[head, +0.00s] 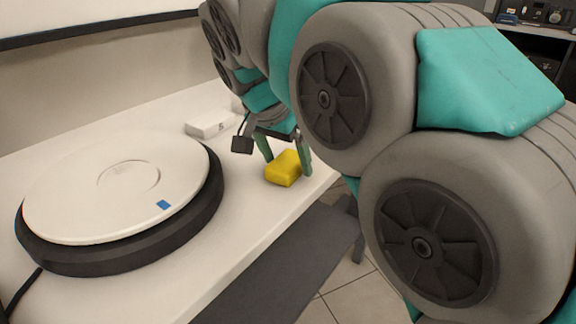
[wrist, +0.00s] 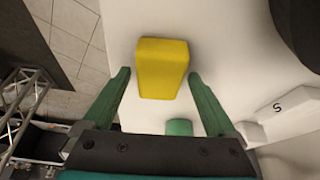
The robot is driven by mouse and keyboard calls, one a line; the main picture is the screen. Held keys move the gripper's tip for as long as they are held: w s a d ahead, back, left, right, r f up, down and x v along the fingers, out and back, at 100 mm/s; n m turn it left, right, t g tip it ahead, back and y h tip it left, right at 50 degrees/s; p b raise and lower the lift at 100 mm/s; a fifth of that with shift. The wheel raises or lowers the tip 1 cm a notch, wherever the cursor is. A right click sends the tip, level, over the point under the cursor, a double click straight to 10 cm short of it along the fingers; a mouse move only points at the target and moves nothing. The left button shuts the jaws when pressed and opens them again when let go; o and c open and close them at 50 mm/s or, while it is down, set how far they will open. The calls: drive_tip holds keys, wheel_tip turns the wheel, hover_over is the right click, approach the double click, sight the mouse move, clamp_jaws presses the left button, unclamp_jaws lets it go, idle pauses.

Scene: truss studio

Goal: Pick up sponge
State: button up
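The yellow sponge (head: 284,169) lies on the white tabletop near its right edge in the head view. In the wrist view the sponge (wrist: 162,68) sits ahead of and between the two green fingers. My gripper (head: 288,166) is open, with one finger to the left of the sponge and one to the right. In the wrist view the fingers of my gripper (wrist: 158,77) stand apart with a visible gap on each side of the sponge. Whether the fingertips reach down to table height I cannot tell.
A round white turntable on a black base (head: 115,190) fills the left of the white table (head: 262,222). A small white box (head: 210,124) marked S stands behind the gripper. The table edge is close to the sponge.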

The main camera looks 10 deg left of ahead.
drive_tip(key=c, duration=1.2)
